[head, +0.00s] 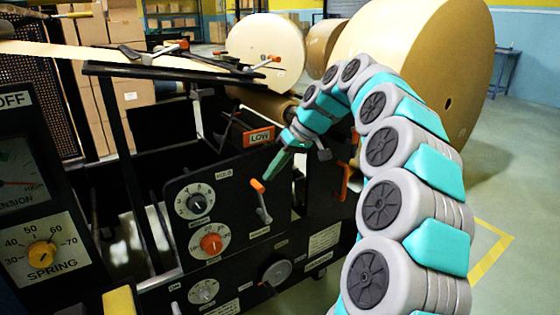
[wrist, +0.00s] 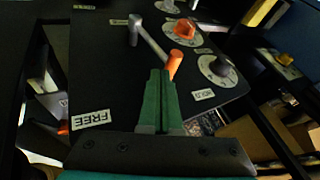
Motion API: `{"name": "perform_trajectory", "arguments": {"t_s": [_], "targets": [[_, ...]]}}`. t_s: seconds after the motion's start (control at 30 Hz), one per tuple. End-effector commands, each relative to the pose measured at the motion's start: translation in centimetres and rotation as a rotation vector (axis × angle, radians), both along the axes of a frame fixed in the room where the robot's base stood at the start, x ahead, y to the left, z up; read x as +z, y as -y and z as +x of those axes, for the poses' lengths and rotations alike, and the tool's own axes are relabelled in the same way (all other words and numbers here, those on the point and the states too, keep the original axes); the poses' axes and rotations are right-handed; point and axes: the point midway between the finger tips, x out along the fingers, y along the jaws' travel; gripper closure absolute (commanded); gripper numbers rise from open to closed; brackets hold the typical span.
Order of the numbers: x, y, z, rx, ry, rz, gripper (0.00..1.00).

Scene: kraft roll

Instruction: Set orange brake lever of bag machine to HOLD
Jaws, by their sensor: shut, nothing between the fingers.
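The brake lever has an orange handle (head: 258,187) on a grey arm and sits on the black machine panel. In the head view its handle points up. In the wrist view the handle (wrist: 174,65) points down and right from the pivot, on the side of the HOLD label (wrist: 203,95). The FREE label (wrist: 90,119) lies at lower left. The HOLD label in the head view (head: 223,174) is up and left of the lever. My gripper (head: 272,176) is shut and empty, its green fingertips (wrist: 160,72) right beside the handle. I cannot tell whether they touch it.
Dials with white faces (head: 195,201) and an orange knob (head: 211,243) stand left of the lever. Another orange handle (head: 344,181) is to the right. Large paper rolls (head: 415,65) stand behind. Floor at right is open.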

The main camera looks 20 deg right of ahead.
Motion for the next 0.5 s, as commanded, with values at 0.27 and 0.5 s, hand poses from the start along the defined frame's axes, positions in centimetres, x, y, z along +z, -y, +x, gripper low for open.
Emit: {"name": "perform_trajectory", "arguments": {"t_s": [0.27, 0.5], "targets": [[-0.89, -0.55, 0.29, -0.002, 0.003, 0.000, 1.00], [-0.92, -0.56, 0.29, -0.002, 0.003, 0.000, 1.00]]}}
